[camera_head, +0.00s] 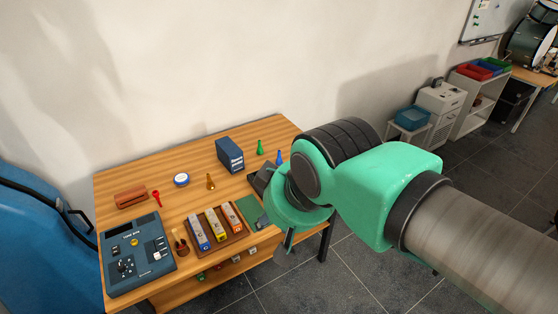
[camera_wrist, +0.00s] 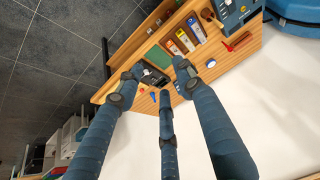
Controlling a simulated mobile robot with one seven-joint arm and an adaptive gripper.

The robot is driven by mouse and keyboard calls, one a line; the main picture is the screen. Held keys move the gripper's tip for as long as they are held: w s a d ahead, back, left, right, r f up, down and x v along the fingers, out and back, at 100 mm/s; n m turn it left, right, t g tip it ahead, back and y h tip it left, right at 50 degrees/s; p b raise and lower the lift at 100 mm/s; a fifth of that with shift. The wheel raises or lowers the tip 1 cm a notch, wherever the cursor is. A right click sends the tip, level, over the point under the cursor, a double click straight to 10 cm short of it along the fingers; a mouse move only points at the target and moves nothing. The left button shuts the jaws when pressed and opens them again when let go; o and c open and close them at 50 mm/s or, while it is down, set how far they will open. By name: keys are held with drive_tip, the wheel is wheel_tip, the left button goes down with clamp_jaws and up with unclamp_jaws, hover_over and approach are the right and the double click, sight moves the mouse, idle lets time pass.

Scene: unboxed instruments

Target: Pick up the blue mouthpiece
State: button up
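The blue mouthpiece (camera_head: 279,158) is a small cone standing on the wooden table near its back right corner, beside a green mouthpiece (camera_head: 260,147). In the wrist view the blue mouthpiece (camera_wrist: 154,96) shows small, between the fingers. My gripper (camera_wrist: 157,85) has its fingers spread apart with nothing between them. It is some way above the table's right end. In the head view my arm hides most of the gripper and part of the table's right end.
A dark blue box (camera_head: 230,155) stands left of the green mouthpiece. A tray (camera_head: 222,241) of coloured pedals and a blue-grey drum machine (camera_head: 137,253) are at the front. The wall is close behind the table (camera_head: 120,182).

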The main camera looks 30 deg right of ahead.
drive_tip(key=shift+r, duration=0.1)
drive_tip(key=w+d+r+g+p, duration=0.1)
drive_tip(key=w+d+r+p, duration=0.2)
drive_tip(key=w, duration=0.6)
drive_tip(key=w+d+r+m+p, duration=0.1)
drive_tip(key=w+d+r+p, duration=0.15)
drive_tip(key=w, duration=0.65)
drive_tip(key=w+d+r+g+p, duration=0.1)
drive_tip(key=w+d+r+p, duration=0.15)
drive_tip(key=w, duration=0.65)
drive_tip(key=w+d+f+g+p, duration=0.1)
drive_tip(key=w+d+f+p, duration=0.15)
drive_tip(key=w+d, duration=0.35)
drive_tip(key=w+d+f+p, duration=0.1)
drive_tip(key=w+d+f, duration=0.2)
drive_tip(key=w, duration=0.5)
drive_tip(key=w+d+f+g+p, duration=0.1)
drive_tip(key=w+d+f+p, duration=0.1)
drive_tip(key=w+d+f, duration=0.2)
drive_tip(key=w+d+f+m+p, duration=0.1)
drive_tip(key=w+d+f+p, duration=0.1)
drive_tip(key=w+d+f, duration=0.2)
drive_tip(key=w+d+f+g+p, duration=0.1)
drive_tip(key=w+d+f, duration=0.4)
drive_tip(key=f, duration=0.9)
drive_tip(key=d+p, duration=0.1)
drive_tip(key=d, duration=0.2)
drive_tip(key=shift+d+f+m+g+p, duration=0.15)
drive_tip(key=shift+f+m+g+p, duration=0.15)
drive_tip(key=shift+f+m+p, duration=0.1)
